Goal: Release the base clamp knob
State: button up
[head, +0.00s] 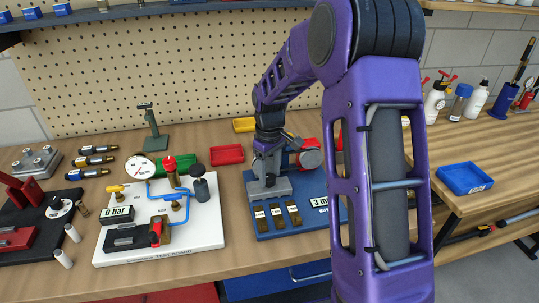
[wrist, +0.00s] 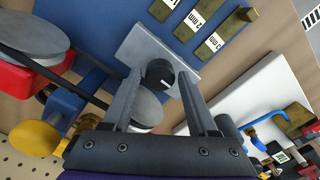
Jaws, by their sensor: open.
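A round black knob (wrist: 160,73) with a white mark sits on a grey block (wrist: 130,45) in the wrist view; it appears to be the base clamp knob. My gripper (wrist: 162,80) is open, with one finger on each side of the knob; I cannot tell whether either touches it. A grey disc (wrist: 147,108) lies between the fingers, nearer the palm. In the head view my gripper (head: 268,150) points down over the grey block (head: 270,190) on the blue board (head: 265,226).
Brass gauge blocks (head: 276,216) lie at the blue board's front. A white test board (head: 200,235) with blue tubing and a gauge stands to the left. A red-and-grey round part (head: 310,157) is close to my gripper's right. A red tray (head: 227,154) sits behind.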

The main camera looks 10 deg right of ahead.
aim_at(269, 177)
notch_tip(269, 177, up, 17)
jog(key=shift+p, duration=0.4)
